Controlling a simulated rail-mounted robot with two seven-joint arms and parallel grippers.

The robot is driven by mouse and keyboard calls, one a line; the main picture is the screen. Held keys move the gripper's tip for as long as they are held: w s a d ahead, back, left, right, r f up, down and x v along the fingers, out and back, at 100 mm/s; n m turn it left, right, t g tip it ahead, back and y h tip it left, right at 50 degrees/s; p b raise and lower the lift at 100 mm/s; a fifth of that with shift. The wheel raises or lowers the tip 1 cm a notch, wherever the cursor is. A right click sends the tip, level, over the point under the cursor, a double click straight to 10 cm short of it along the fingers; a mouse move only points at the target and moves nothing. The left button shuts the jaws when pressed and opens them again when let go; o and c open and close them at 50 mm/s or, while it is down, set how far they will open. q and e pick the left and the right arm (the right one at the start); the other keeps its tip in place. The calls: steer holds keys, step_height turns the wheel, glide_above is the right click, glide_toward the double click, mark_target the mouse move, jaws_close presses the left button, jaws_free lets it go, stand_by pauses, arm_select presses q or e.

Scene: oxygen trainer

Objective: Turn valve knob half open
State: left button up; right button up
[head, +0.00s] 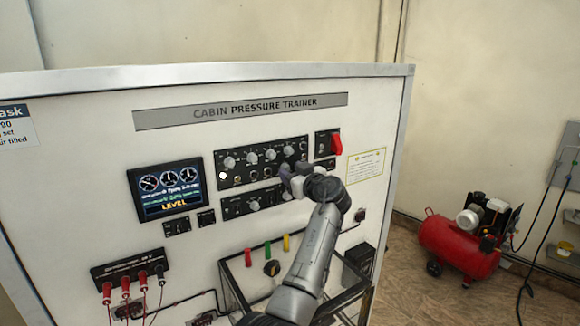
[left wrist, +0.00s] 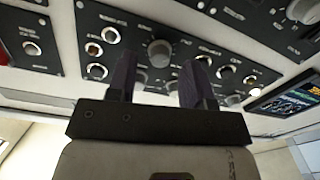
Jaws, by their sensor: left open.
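The white trainer board (head: 90,215) carries black control panels with several knobs. The upper panel (head: 240,152) has a row of grey knobs, and a lower panel (head: 232,207) has more. I cannot tell which is the valve knob; a black knob (head: 271,268) also shows below, by the coloured handles. My left gripper (head: 290,176) is at the right part of the panels and hides some controls. In the left wrist view, its two dark fingers (left wrist: 158,75) are apart and empty, with a large grey knob (left wrist: 159,52) beyond the gap. Contact is not visible. My right gripper is out of view.
A lit display (head: 166,190) is left of the panels. A red switch (head: 336,144) is at the upper right. Red plugs with cables (head: 125,287) hang at the lower left.

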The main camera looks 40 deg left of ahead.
arm_select(q)
steer(key=shift+w+a, duration=0.25)
steer(key=shift+a, duration=0.4)
steer(key=shift+c, duration=0.4)
jaws_close()
